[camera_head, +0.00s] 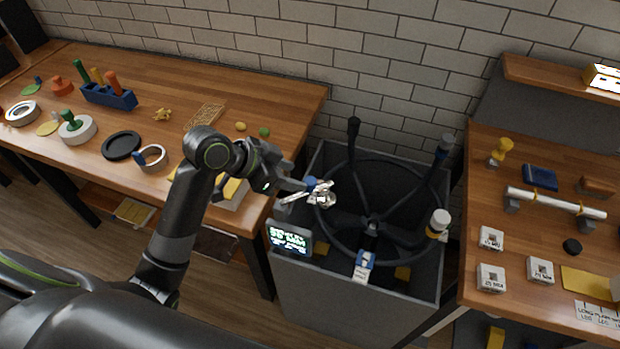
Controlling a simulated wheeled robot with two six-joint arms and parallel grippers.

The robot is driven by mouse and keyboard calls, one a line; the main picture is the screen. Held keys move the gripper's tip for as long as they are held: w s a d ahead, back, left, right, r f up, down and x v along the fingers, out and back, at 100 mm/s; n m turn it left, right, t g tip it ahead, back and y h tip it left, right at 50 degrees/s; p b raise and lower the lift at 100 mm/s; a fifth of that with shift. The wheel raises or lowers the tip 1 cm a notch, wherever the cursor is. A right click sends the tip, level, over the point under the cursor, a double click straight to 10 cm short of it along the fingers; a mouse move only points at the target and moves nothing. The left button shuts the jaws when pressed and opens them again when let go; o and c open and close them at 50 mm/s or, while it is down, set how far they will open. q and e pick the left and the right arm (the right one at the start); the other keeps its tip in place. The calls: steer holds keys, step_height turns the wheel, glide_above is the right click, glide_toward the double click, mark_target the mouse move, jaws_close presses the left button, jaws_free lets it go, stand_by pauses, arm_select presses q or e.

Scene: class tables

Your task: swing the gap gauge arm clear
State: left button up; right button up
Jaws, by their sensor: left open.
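A grey open-topped bin (430,275) stands between the two tables, with a dark ring (385,158) and a spoked hub (375,228) inside. A small silver part (323,195) with a blue piece (312,183) sits at the bin's left side; it may be the gap gauge arm, but I cannot be sure. My left gripper (301,192) is open at this silver part, over the bin's left rim. I cannot tell whether the fingers touch it. My right gripper is not in view.
A lit display (290,240) sits at the bin's front left corner. Upright posts stand around the ring, one with a white-and-yellow top (438,222). The left table (270,95) and right table (520,235) hold loose parts. A brick wall stands behind.

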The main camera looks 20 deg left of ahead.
mark_target(309, 180)
arm_select(q)
steer(key=x, duration=0.7)
steer(key=shift+p, duration=0.4)
steer(key=shift+s, duration=0.1)
steer(key=c, duration=0.9)
